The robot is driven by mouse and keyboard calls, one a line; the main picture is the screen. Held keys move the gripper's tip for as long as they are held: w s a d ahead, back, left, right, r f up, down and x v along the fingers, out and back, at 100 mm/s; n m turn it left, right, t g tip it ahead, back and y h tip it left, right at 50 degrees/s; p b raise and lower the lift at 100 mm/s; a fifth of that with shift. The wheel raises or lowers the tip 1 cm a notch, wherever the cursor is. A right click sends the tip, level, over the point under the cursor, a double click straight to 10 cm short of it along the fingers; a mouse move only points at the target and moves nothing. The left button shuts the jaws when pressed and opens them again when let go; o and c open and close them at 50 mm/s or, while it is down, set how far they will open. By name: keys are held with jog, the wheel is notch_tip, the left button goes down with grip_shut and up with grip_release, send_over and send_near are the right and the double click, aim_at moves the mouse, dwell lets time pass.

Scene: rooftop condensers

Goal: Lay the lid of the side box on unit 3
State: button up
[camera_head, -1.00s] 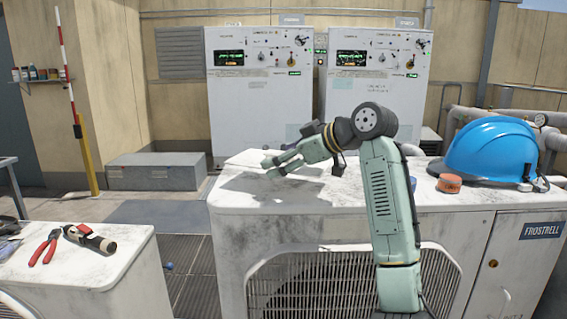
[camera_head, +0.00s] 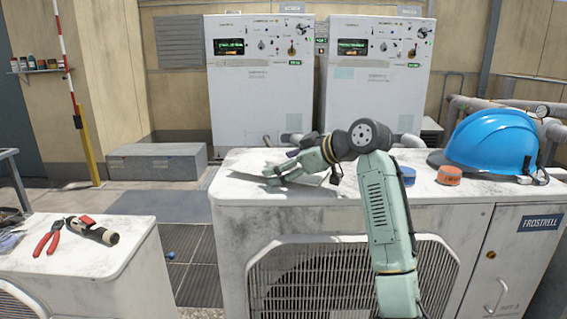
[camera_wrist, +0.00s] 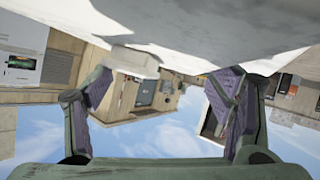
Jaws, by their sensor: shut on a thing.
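My gripper (camera_head: 274,174) hangs low over the left part of the white top of the front condenser unit (camera_head: 235,189). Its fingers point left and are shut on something. A thin grey-white plate (camera_head: 313,179) shows beside and under the fingers. It may be the lid, but arm and shadow hide most of it, and I cannot tell whether it touches the top. In the wrist view the purple-padded fingers (camera_wrist: 165,88) stand apart, and the held part is not clear.
A blue hard hat (camera_head: 490,145), an orange roll (camera_head: 449,175) and a blue roll (camera_head: 407,175) sit on the top's right part. Red pliers (camera_head: 50,238) and a dark tool (camera_head: 92,232) lie on the left unit. A low grey box (camera_head: 158,165) stands on the floor behind.

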jog(key=shift+f, duration=0.15)
jog(key=o, duration=1.4)
